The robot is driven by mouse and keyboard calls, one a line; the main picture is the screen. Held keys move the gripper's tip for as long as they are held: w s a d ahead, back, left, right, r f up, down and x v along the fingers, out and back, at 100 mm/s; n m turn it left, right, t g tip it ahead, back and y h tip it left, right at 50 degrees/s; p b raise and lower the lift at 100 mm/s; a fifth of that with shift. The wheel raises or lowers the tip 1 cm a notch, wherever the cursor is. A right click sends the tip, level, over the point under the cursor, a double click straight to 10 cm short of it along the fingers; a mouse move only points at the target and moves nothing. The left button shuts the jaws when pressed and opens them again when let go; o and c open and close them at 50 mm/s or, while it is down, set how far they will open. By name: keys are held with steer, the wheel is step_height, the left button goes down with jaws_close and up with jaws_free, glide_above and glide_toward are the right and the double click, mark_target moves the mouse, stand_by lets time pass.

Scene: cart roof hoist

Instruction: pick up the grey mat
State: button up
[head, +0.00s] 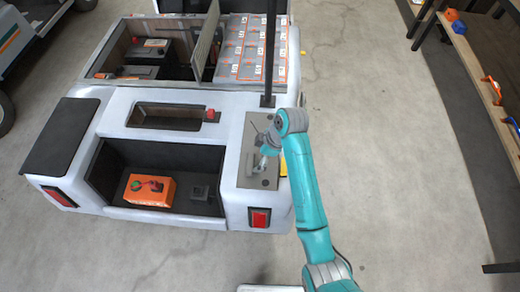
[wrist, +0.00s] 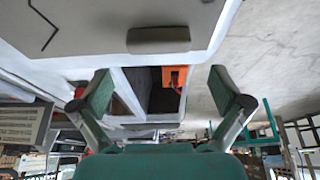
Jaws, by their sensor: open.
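A flat grey panel (head: 236,172), which looks like the grey mat, lies on the white cart's rear right deck. In the wrist view a grey surface (wrist: 95,22) fills the top, with a thin dark bent line and a darker grey block (wrist: 158,40) on it. I cannot tell whether this surface is the mat itself. My gripper (head: 262,160) is over the panel in the head view and hides part of it. In the wrist view my gripper (wrist: 162,90) has its two fingers wide apart, with nothing held between them.
An orange box (head: 150,190) sits in the cart's open rear bay. A dark pad (head: 60,137) covers the left deck. A black pole (head: 270,50) stands just behind the panel. A wooden bench (head: 478,75) runs along the right. The floor between cart and bench is clear.

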mark_target(253, 163)
steer(key=shift+d+x, duration=0.1)
steer(key=shift+x, duration=1.6)
steer(key=shift+d+x, duration=0.15)
steer(key=shift+x, duration=1.55)
steer(key=shift+w+f, duration=0.1)
steer(key=c, duration=1.2)
